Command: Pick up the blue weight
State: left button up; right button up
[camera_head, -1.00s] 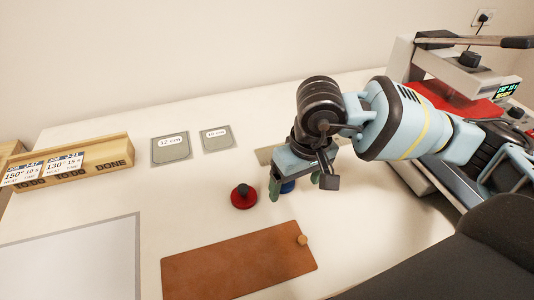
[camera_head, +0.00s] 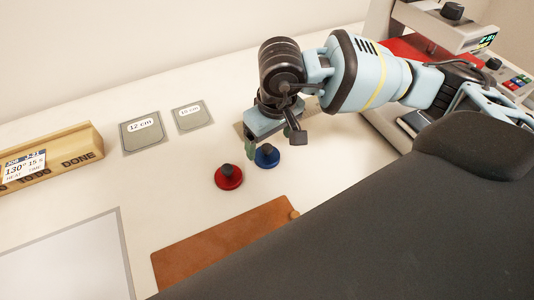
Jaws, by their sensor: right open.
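The blue weight (camera_head: 267,156) is a small round disc with a dark knob, standing on the white table right of the red weight. My right gripper (camera_head: 273,142) is open above and just behind the blue weight, with its left finger close to the weight's left side. The gripper hides part of the table behind the weight. I cannot tell whether a finger touches it. My left gripper is not in view.
The red weight (camera_head: 228,177) stands close on the left. A brown leather piece (camera_head: 215,243) lies in front. Two grey templates (camera_head: 143,137) lie behind left, near a wooden holder (camera_head: 75,150). A press machine (camera_head: 440,30) stands at the back right.

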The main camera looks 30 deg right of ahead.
aim_at(267, 147)
jog(key=f, duration=0.2)
jog(key=w+f, duration=0.1)
jog(key=f, duration=0.1)
jog(key=shift+w+f, duration=0.2)
jog(key=shift+f, duration=0.15)
jog(key=c, duration=1.3)
jog(key=shift+r, duration=0.1)
jog(key=shift+c, duration=0.2)
